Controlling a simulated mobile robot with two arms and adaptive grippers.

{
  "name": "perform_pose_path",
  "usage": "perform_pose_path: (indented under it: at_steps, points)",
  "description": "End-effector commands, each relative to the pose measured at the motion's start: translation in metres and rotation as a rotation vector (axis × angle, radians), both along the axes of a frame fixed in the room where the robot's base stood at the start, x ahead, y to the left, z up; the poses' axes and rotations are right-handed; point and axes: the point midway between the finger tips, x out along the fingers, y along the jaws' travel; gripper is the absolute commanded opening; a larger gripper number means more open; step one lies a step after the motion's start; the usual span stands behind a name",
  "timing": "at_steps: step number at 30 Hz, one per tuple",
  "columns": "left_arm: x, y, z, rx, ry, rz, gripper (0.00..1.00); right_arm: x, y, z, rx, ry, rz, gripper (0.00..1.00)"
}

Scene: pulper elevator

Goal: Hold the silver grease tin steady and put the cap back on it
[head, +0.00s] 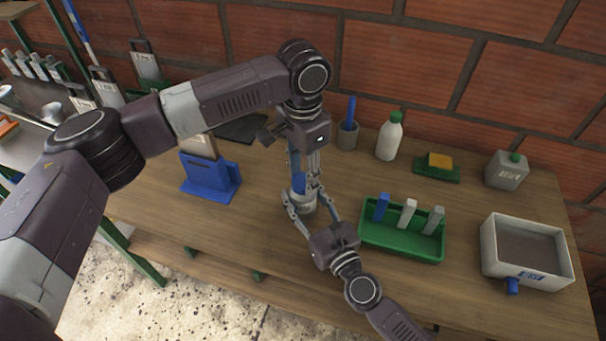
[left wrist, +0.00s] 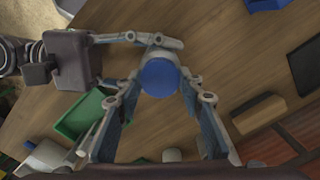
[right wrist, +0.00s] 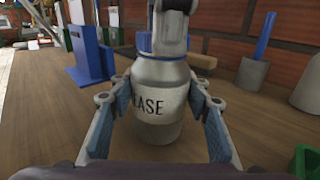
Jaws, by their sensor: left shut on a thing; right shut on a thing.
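The silver grease tin (right wrist: 160,105) stands upright on the bench, its label partly readable in the right wrist view. My right gripper (head: 308,210) is shut on the tin's body from the front, one finger on each side. The blue cap (left wrist: 159,76) is between the fingers of my left gripper (head: 303,178), which points down from above and is shut on it. The cap is at the tin's top, and in the right wrist view a left finger covers much of it. I cannot tell whether the cap is fully seated. The tin also shows in the head view (head: 304,207).
A green tray (head: 402,241) with several upright blocks stands close right of the right gripper. A blue stand (head: 210,178) is to the left. A grey cup (head: 347,137), white bottle (head: 389,139) and grey can (head: 506,171) stand behind. A white box (head: 526,255) is far right.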

Motion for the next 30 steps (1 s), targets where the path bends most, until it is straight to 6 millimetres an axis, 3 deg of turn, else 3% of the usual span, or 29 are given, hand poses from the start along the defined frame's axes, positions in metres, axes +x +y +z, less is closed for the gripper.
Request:
perform_pose_path:
  at_steps: [3,8,9,14,23,26,30]
  points:
    - [0.000,0.001,0.000,0.000,0.000,-0.168,0.06,0.000,0.000,0.000,0.000,-0.001,-0.001,0.00]
    - [0.001,0.001,0.000,0.002,-0.002,-0.179,0.06,0.000,0.000,0.000,0.000,-0.001,-0.001,0.00]
    - [0.001,0.001,0.000,0.002,-0.002,-0.178,0.38,0.000,0.000,0.000,0.000,-0.001,-0.001,0.00]
    - [0.001,0.001,0.000,0.002,-0.001,-0.177,0.55,0.000,0.000,0.000,0.000,-0.001,-0.001,0.00]
    - [0.001,0.000,0.001,0.000,-0.001,-0.177,0.55,0.000,0.000,0.000,0.000,-0.001,-0.001,0.00]
    - [0.001,0.000,0.009,-0.001,-0.003,-0.177,0.55,0.000,0.000,0.000,0.000,-0.001,-0.001,0.00]
    - [0.001,0.000,0.034,-0.001,-0.005,-0.177,0.55,0.000,0.000,0.000,0.000,-0.001,-0.001,0.00]
